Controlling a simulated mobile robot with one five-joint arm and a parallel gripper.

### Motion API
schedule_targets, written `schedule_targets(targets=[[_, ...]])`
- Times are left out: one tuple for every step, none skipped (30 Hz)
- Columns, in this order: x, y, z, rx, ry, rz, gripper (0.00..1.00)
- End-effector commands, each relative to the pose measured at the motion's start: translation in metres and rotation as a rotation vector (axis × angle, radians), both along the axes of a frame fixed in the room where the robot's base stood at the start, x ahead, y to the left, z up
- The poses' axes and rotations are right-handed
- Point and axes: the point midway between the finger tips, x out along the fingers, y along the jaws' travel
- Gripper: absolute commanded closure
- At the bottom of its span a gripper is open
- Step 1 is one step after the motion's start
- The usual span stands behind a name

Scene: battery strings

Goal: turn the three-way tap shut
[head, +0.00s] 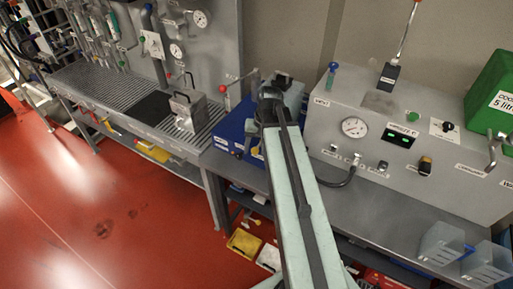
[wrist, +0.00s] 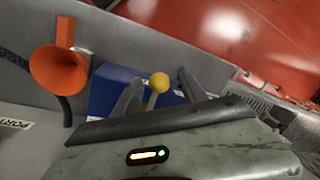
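My gripper (wrist: 157,90) shows two dark fingers spread apart at the middle of the wrist view. A yellow ball knob (wrist: 160,82) on a short stem shows in the gap between them, in front of a blue box (wrist: 108,92). I cannot tell whether it is between the fingers or beyond them, and no finger visibly touches it. I cannot tell for sure that this knob belongs to the three-way tap. In the head view the blue box (head: 232,132) stands on the bench just left of my arm's end, which hides the knob and the fingers there.
An orange funnel (wrist: 60,72) is left of the gripper in the wrist view. A grey instrument console (head: 330,115) with a gauge stands right of my arm. A grey box with a handle (head: 187,110) sits left on the bench. Clear cups (head: 440,243) stand at the bench's right.

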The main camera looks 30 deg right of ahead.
Motion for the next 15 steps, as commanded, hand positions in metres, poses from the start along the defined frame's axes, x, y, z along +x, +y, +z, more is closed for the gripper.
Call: schedule_targets(targets=[[0.0, -0.001, 0.0, 0.0, -0.001, -0.001, 0.5], [0.0, -0.001, 0.0, -0.001, 0.0, -0.001, 0.5], [0.0, -0.001, 0.0, -0.002, -0.001, -0.001, 0.5], [0.0, -0.001, 0.0, -0.002, -0.001, -0.001, 0.5], [0.0, -0.002, 0.0, -0.002, -0.001, -0.001, 0.5], [0.0, -0.002, 0.001, -0.002, -0.002, -0.002, 0.5], [0.0, -0.002, 0.002, -0.002, -0.002, -0.002, 0.5], [0.0, -0.002, 0.003, -0.002, -0.002, -0.002, 0.5], [0.0, -0.002, 0.006, -0.002, -0.002, -0.002, 0.5], [0.0, -0.003, 0.009, -0.002, -0.002, -0.002, 0.5], [0.0, -0.003, 0.012, -0.002, -0.002, -0.002, 0.5], [-0.001, -0.004, 0.018, -0.002, -0.002, -0.003, 0.5], [-0.001, -0.005, 0.023, -0.002, -0.002, -0.003, 0.5], [-0.001, -0.006, 0.028, -0.002, -0.002, -0.003, 0.5], [-0.002, -0.007, 0.035, -0.002, -0.002, -0.004, 0.5]])
